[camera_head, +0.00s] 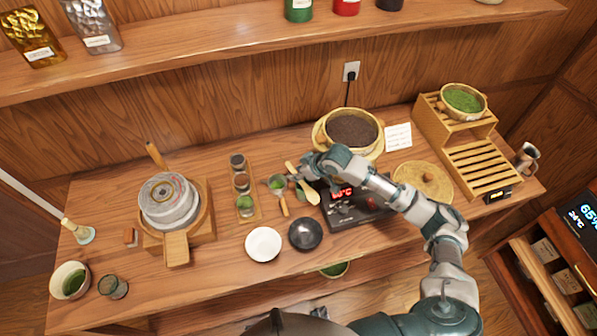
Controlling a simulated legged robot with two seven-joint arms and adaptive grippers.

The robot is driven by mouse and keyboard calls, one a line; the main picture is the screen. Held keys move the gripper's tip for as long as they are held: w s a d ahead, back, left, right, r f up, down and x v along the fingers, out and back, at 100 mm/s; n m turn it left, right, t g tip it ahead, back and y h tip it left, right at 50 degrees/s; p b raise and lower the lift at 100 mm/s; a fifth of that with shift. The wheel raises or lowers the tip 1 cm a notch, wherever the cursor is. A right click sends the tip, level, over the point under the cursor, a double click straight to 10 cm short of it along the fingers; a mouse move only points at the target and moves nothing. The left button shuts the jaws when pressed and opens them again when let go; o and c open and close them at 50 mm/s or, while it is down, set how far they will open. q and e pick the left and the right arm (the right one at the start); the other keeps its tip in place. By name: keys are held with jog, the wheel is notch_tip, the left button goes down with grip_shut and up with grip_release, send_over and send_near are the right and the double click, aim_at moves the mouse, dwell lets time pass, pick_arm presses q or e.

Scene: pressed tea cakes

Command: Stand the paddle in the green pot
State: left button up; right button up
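The pale wooden paddle (311,195) is near the middle of the table, tilted, with its handle at the upper left and its broad end at the lower right. My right gripper (294,177) reaches in from the right and appears shut on the paddle's handle; the fingers are small here and partly hidden. A dark green thing (300,192), perhaps the green pot, shows only in part behind the paddle. I cannot tell whether the paddle touches it. My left gripper is not in view.
A black heating plate (345,213) lies under my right forearm. A green-filled strainer (278,183), a white dish (263,244) and a black bowl (305,234) are close by. A tray of small cups (246,187) stands left. A large pot (352,131) is behind.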

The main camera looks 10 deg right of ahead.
jog(key=shift+r, duration=0.15)
jog(key=v, duration=1.2)
jog(key=shift+r, duration=0.5)
